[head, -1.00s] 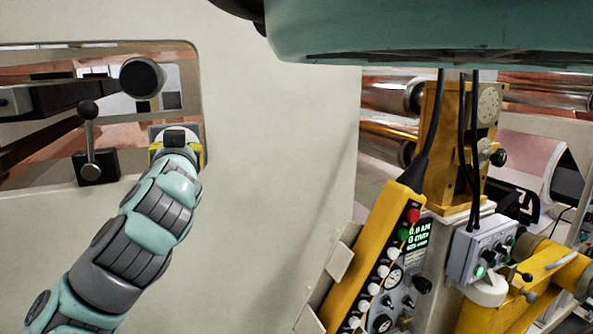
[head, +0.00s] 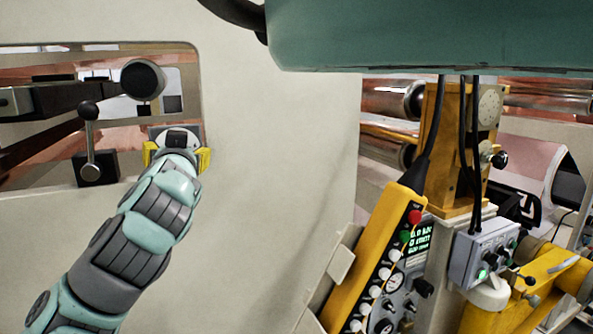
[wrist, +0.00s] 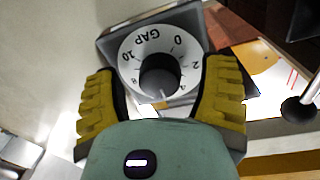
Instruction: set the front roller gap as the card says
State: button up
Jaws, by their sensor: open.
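In the wrist view a round white dial (wrist: 131,52) marked GAP carries numbers, among them 0, 2, 8 and 10. A dark knob (wrist: 160,72) stands at its centre, with a pale mark near its lower edge in the picture. My gripper (wrist: 161,85) is open, with one yellow finger on each side of the knob; I cannot tell whether they touch it. In the head view my gripper (head: 178,153) is at the panel by the window's lower right corner and hides most of the dial. The card's text is not readable here.
A lever with a black ball (head: 88,110) stands left of my gripper, and a dark round knob (head: 142,80) is just above it. A yellow control pendant (head: 375,265) and a grey switch box (head: 482,253) are at the right. The beige panel (head: 280,180) between is bare.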

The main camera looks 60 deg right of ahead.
jog(key=shift+r, duration=0.1)
notch_tip(320, 180, up, 10)
jog(key=shift+f, duration=0.1)
dwell(0.4)
dwell(0.5)
